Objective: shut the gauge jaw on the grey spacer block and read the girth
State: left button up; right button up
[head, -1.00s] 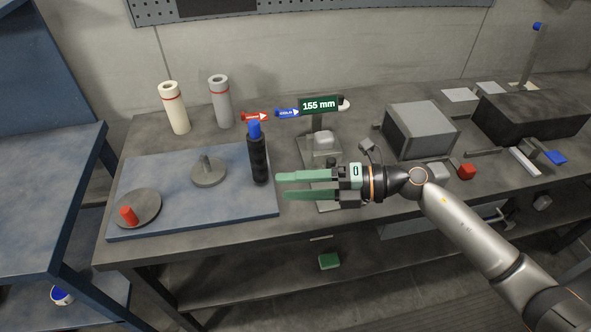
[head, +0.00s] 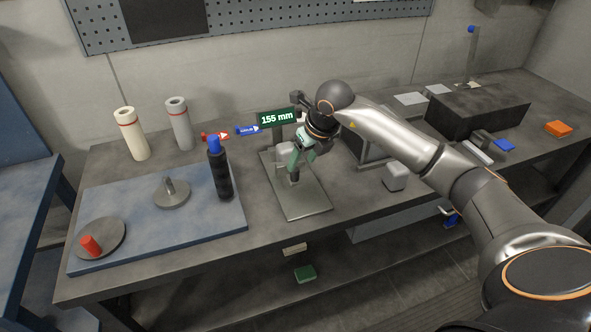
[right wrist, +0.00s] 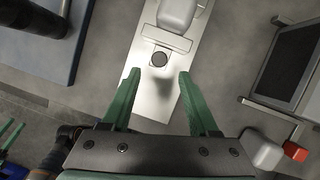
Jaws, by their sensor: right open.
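The gauge has a pale base plate (head: 305,200), also visible in the right wrist view (right wrist: 150,95), and a green display (head: 276,118) reading 155 mm. A light grey block (head: 284,150) sits at its back end. In the right wrist view this block (right wrist: 178,14) is behind a pale crossbar (right wrist: 166,39) with a dark round knob (right wrist: 159,60). I cannot tell whether bar and block touch. My right gripper (head: 298,158) is open and empty above the plate. Its green fingers (right wrist: 159,80) straddle the knob's line, with the knob just beyond their tips.
A black bottle with a blue cap (head: 220,172) stands left of the gauge on a blue mat (head: 150,225). A second light grey block (head: 396,177) lies to the right, with a red block (right wrist: 296,152) beside it. My right arm hides part of a grey box.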

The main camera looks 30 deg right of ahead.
aim_at(297, 171)
jog(key=x, duration=0.6)
jog(key=shift+c, duration=0.2)
grip_shut()
jog(key=shift+r, duration=0.1)
dwell(1.0)
